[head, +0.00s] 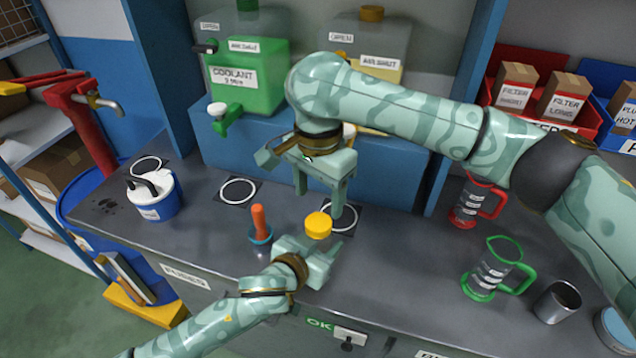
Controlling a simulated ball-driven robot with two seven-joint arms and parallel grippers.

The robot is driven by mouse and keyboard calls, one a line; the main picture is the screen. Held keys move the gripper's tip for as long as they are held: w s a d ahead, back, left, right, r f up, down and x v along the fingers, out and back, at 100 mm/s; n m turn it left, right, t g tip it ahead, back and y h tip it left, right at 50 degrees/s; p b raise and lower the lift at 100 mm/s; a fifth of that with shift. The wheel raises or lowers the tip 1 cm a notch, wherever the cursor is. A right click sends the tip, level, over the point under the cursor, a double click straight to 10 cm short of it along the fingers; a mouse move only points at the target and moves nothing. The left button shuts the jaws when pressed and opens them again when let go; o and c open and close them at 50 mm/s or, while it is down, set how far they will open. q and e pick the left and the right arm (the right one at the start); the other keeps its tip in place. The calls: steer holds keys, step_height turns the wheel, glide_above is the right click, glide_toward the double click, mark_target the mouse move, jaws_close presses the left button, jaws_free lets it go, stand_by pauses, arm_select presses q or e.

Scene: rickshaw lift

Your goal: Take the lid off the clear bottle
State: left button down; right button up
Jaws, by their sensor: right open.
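A round yellow lid (318,225) shows over the counter, between my two grippers. The clear bottle's body cannot be made out; the area below the lid is covered by my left gripper (325,246). My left gripper reaches in from the lower left, close below the lid, and whether its fingers are closed on the bottle cannot be seen. My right gripper (319,196) is open and empty, its two fingers pointing down just above and behind the lid, apart from it.
An orange-handled tool in a small blue cup (260,232) stands left of my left gripper. A white-and-blue jug (154,196) is farther left. A green-handled jug (492,270), red-handled jug (467,205) and metal cup (557,302) stand right. The counter's middle right is clear.

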mark_target(319, 221)
step_height(319, 221, down, 6)
steer(key=shift+f, duration=0.1)
